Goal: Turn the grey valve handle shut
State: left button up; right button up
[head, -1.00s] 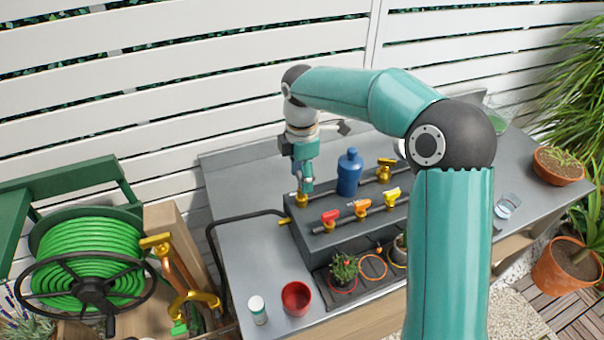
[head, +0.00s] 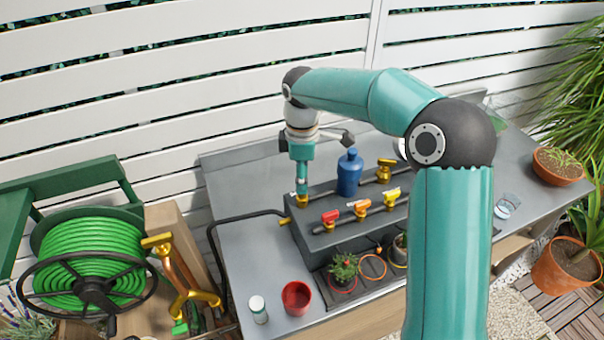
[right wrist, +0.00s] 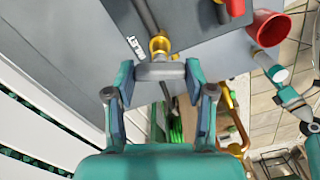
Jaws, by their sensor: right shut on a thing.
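The grey valve handle (right wrist: 160,72) sits on a brass valve body (right wrist: 159,46) at the pipe end by a white "INLET" label. In the right wrist view it lies crosswise to the pipe, between my right fingers. My right gripper (head: 302,198) points down over the left end of the dark manifold block (head: 335,240) and is shut on the handle. The fingers hide most of the handle in the head view. A teal and grey arm part, seemingly of my left arm (right wrist: 283,88), shows at the right of the right wrist view; its jaw state is unclear.
A blue bottle (head: 349,173) stands close right of the right gripper. Red (head: 330,216), orange (head: 361,207) and yellow (head: 391,194) handles line the front pipe. The bench's left part is clear.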

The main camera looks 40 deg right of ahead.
jog(key=m, duration=0.6)
jog(key=shift+m, duration=0.3)
jog(key=m, duration=0.6)
jog(key=shift+w+m, duration=0.1)
jog(key=shift+m, duration=0.3)
jog(key=o, duration=1.2)
jog(key=shift+c, duration=0.2)
jog(key=shift+r, duration=0.15)
notch_tip(320, 180, up, 12)
jog(key=shift+f, duration=0.25)
